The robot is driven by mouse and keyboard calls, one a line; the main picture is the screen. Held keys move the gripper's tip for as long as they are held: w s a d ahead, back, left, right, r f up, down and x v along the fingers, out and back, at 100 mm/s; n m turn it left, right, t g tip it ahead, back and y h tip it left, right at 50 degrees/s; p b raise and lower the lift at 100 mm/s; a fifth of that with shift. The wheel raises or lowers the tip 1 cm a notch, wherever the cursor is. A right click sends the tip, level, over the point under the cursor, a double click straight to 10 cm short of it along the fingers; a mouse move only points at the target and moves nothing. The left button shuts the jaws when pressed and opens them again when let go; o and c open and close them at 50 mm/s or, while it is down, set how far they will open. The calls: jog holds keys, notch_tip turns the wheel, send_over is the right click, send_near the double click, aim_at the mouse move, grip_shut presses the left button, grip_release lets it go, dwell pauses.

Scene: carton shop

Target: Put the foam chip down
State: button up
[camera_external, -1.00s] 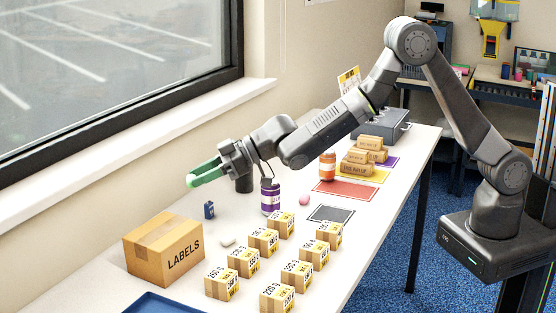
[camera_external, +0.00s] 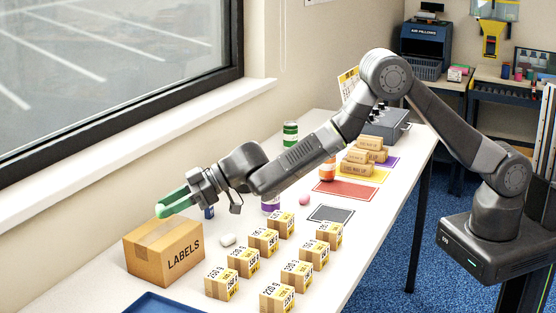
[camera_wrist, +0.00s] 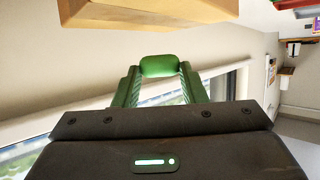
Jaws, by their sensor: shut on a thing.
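My gripper (camera_external: 172,203) is shut on a green foam chip (camera_external: 161,211), which shows at the ends of the green fingers. In the wrist view the chip (camera_wrist: 158,66) sits between the two fingertips of my gripper (camera_wrist: 158,77). In the outside view the gripper appears above the back of the brown LABELS carton (camera_external: 163,250). The gap between chip and carton is hard to judge. A white chip-like piece (camera_external: 228,240) lies on the table right of the carton, and a pink one (camera_external: 304,201) lies farther back.
Several small weight-labelled cartons (camera_external: 243,262) stand in front on the white table. A purple jar (camera_external: 271,204), orange jar (camera_external: 327,169) and green can (camera_external: 290,134) stand behind. A dark mat (camera_external: 331,214) and red mat (camera_external: 345,190) lie bare. A blue tray (camera_external: 168,303) is at the front edge.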

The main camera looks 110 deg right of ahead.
aim_at(177, 225)
jog(key=shift+f, duration=1.65)
jog(key=shift+f, duration=0.15)
jog(key=o, duration=0.9)
jog(key=shift+o, duration=0.2)
jog(key=shift+s+r, duration=0.15)
jog(key=shift+r, duration=0.05)
jog(key=b+v, duration=0.2)
jog(key=v, duration=0.9)
jog(key=shift+s+r+b, duration=0.2)
jog(key=shift+s+b, duration=0.1)
jog(key=shift+o, duration=0.2)
